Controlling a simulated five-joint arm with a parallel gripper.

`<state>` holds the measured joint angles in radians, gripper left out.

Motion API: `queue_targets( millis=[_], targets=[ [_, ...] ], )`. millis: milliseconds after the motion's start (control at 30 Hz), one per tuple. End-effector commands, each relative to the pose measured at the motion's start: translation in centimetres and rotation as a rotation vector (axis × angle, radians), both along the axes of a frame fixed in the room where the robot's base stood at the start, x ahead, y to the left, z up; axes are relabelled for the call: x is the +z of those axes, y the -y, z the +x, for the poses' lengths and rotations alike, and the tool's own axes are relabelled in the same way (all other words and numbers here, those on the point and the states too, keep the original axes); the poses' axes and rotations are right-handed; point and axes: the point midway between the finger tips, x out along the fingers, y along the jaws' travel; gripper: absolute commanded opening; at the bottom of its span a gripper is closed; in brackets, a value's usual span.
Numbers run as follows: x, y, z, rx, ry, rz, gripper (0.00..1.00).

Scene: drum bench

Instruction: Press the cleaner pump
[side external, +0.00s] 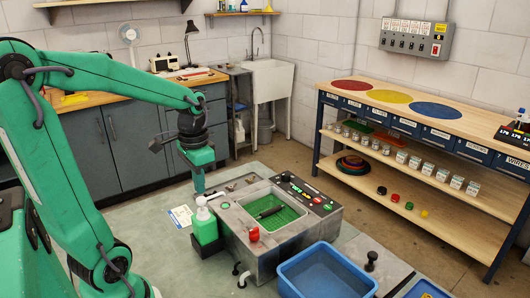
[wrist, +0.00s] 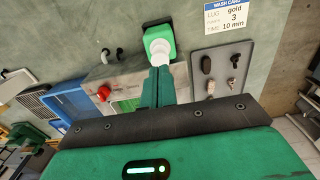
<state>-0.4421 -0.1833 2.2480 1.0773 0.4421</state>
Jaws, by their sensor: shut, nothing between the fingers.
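The cleaner pump is a green bottle (side external: 205,230) with a white pump head (side external: 201,203), standing upright at the left end of the grey wash unit. The bottle also shows in the wrist view (wrist: 157,38), with the white head at its near side. My gripper (side external: 198,190) points down with its fingers shut and empty, right over the pump head. In the wrist view my fingertips (wrist: 160,70) meet the near edge of the white head. I cannot tell whether they touch it.
The wash unit (side external: 254,252) has a green basin, a red knob (side external: 254,234) and a row of buttons. A blue tub (side external: 327,272) stands to its right.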

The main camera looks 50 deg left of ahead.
Motion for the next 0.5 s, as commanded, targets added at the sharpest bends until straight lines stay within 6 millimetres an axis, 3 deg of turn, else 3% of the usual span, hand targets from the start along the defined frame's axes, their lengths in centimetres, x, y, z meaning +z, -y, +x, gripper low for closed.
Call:
queue_targets(
  millis=[200, 500],
  targets=[
    [-1.7, 0.0, 0.0, 0.000, -0.001, -0.001, 0.00],
    [-1.9, 0.0, 0.0, 0.000, 0.000, 0.000, 0.00]
  ],
)
